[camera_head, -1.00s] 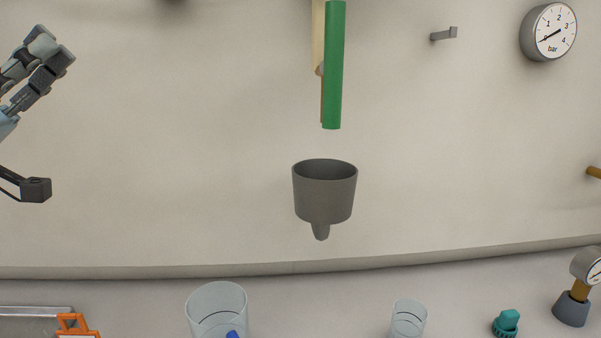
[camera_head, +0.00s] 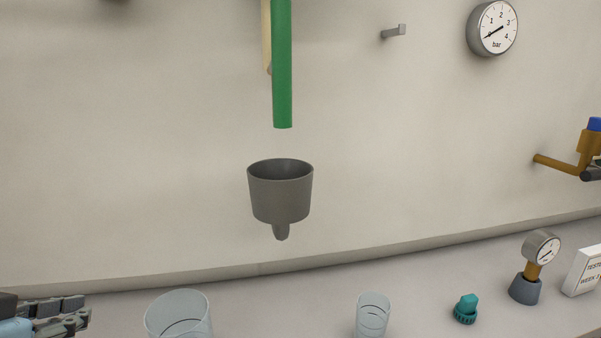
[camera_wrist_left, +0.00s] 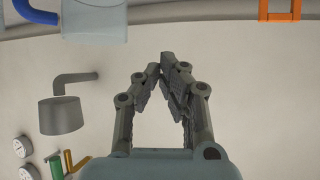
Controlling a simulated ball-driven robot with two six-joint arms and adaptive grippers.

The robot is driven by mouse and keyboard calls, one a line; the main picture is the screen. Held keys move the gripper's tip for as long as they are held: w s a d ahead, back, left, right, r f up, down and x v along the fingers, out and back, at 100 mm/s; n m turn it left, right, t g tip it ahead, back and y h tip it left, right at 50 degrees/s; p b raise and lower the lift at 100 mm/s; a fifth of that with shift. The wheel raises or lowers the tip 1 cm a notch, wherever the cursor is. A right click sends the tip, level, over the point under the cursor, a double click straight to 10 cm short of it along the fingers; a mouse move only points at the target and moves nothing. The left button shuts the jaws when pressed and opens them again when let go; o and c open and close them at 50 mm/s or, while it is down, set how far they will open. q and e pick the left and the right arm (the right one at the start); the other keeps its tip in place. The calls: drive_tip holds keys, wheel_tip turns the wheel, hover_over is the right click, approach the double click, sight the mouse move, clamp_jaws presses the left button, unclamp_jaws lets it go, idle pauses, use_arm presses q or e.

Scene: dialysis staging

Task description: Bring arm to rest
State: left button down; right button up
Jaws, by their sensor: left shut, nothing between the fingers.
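My left gripper (camera_head: 82,312) is at the lower left of the head view, low by the counter and left of the large clear beaker. In the left wrist view my left gripper (camera_wrist_left: 164,66) has its two dark fingers brought together at the tips with nothing between them. It is shut and empty, clear of the things around it. My right gripper is in neither view.
A grey funnel (camera_head: 280,195) hangs on the wall below a green pipe (camera_head: 283,70). On the counter stand a large clear beaker (camera_head: 180,318), a smaller one (camera_head: 372,315), a teal knob (camera_head: 466,308) and a gauge on a stand (camera_head: 535,265). The wrist view shows an orange frame (camera_wrist_left: 279,16).

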use_arm(q)
drive_tip(key=s+d+f+g+y, duration=0.1)
drive_tip(key=s+f+g, duration=0.3)
drive_tip(key=s, duration=0.4)
drive_tip(key=s+d+f+g, duration=0.1)
drive_tip(key=s+f+g, duration=0.3)
drive_tip(key=s, duration=0.4)
wheel_tip(320, 180, down, 36)
drive_tip(key=s+a+g+b, duration=0.2)
drive_tip(key=s+a+b, duration=0.1)
drive_tip(key=b, duration=0.6)
drive_tip(key=s+f+b, duration=0.5)
drive_tip(key=s+f, duration=1.2)
drive_tip(key=f, duration=0.2)
drive_tip(key=shift+a+f+g, duration=0.25)
drive_tip(key=shift+f+g, duration=0.05)
